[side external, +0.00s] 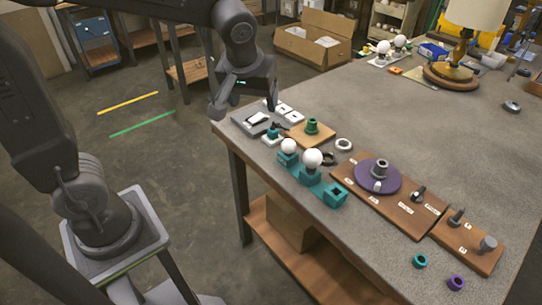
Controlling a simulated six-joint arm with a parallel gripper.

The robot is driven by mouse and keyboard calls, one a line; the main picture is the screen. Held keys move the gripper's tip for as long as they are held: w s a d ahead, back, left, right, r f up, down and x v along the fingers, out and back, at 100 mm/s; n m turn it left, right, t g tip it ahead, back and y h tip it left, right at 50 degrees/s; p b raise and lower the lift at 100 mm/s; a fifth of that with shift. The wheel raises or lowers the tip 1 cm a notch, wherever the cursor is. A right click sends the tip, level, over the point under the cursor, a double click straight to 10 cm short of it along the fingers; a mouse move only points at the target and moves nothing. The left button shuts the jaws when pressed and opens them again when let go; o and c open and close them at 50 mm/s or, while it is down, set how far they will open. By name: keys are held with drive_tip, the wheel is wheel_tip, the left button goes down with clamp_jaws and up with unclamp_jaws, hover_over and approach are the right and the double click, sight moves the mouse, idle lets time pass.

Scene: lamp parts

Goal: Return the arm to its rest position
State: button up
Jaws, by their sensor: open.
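My gripper (243,98) hangs over the near-left corner of the grey table (430,110), above the floor side and close to a small grey tray. It is open, and I see nothing held between its fingers. My arm reaches in from the top left. The lamp parts lie below and to the right: a teal holder (333,195) with white bulbs (312,159), a purple disc (378,176) with a grey socket piece (380,168) on it, and a wooden board (400,208) under the disc.
A wooden block with a green part (312,126), a white ring (343,144) and loose teal (420,261) and purple rings (456,282) lie on the table. A lamp (462,45) stands at the back right. An open cardboard box (314,40) sits on the floor behind.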

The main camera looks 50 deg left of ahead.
drive_tip(key=s+r+m+t+h, duration=0.1)
drive_tip(key=s+m, duration=0.6)
drive_tip(key=s, duration=0.7)
drive_tip(key=shift+d+r+t+h, duration=0.25)
drive_tip(key=shift+r+t+h, duration=0.05)
drive_tip(key=shift+t+h, duration=0.3)
